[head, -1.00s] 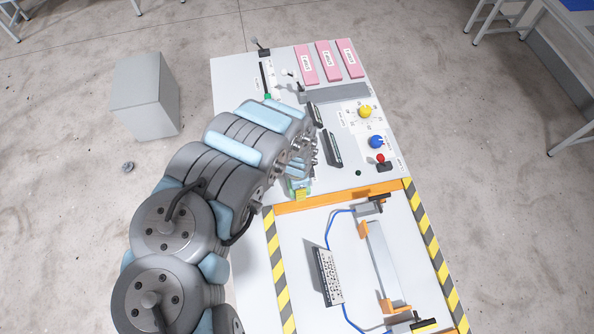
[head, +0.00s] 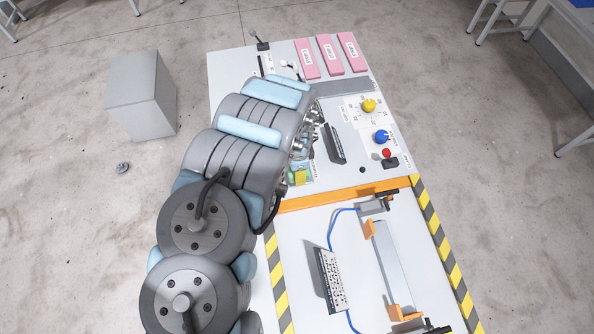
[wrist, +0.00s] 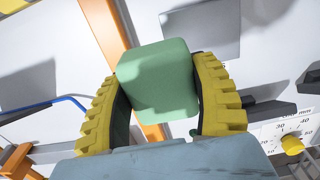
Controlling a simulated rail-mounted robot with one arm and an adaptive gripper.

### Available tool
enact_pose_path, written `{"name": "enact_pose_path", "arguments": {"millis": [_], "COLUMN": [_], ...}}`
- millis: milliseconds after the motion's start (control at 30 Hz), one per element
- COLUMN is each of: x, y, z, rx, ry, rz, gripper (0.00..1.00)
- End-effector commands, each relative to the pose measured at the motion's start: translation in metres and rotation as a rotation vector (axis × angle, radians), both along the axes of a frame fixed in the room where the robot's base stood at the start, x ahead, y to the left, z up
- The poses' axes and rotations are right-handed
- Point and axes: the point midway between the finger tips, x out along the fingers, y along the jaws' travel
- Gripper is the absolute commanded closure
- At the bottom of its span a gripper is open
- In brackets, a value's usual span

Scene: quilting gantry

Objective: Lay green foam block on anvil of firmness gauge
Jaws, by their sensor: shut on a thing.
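The green foam block (wrist: 158,80) fills the middle of the wrist view, between the two yellow ribbed fingers of my gripper (wrist: 156,70). The fingers press on its opposite sides, and it looks slightly tilted in the picture. In the head view my arm hides most of my gripper (head: 301,174); only small yellow and green patches show beside the arm, over the bench near the orange bar. I cannot clearly pick out the firmness gauge or its anvil in either view; my arm covers part of the bench.
The bench has pink labelled blocks (head: 328,55) at the far end, a grey strip (head: 342,87), a yellow knob (head: 369,105), a blue knob (head: 382,136) and a red-topped control (head: 387,155). The orange bar (head: 345,194) borders the striped gantry area. A grey box (head: 141,95) stands left.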

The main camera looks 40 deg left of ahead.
Motion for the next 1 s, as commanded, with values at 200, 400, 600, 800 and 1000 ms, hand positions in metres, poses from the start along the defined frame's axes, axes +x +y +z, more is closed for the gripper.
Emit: {"name": "enact_pose_path", "arguments": {"millis": [200, 400, 600, 800, 1000], "x": [0.011, 0.017, 0.026, 0.034, 0.042], "y": [0.01, 0.016, 0.025, 0.033, 0.041], "z": [-0.011, -0.021, -0.034, -0.049, -0.06], "rx": [0.004, 0.0, 0.002, 0.001, 0.002], "ry": [-0.005, -0.001, -0.005, -0.003, -0.005], "rz": [0.0, -0.001, -0.001, -0.002, -0.001], "gripper": [0.52, 0.52, 0.52, 0.52, 0.52]}}
